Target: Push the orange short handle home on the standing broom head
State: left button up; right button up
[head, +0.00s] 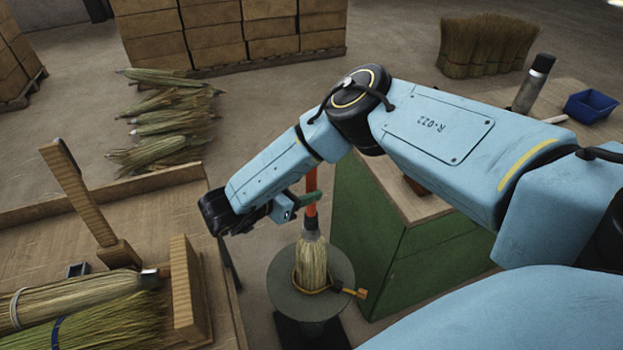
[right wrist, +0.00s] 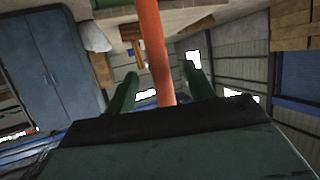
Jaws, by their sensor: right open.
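The broom head (head: 311,264) stands upright, bristles down, on a round grey stand (head: 283,300). The orange short handle (head: 311,212) rises from its top, nearly upright; I cannot tell how deep it sits. My right gripper (head: 308,199) is at the handle, a little above the broom head, and partly hides it. In the right wrist view the orange handle (right wrist: 152,45) passes between the two green fingers of my right gripper (right wrist: 161,72). The fingers are apart, with gaps on both sides of the handle. My left gripper is not in view.
A green-sided bench (head: 375,255) stands just right of the stand. A wooden table (head: 150,195) with brooms and a wooden post (head: 80,195) is at the left. A small orange-tipped lever (head: 355,293) sticks out from the stand. Straw bundles (head: 165,120) lie behind.

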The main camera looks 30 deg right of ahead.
jog(key=v, duration=1.2)
jog(key=shift+b, duration=0.4)
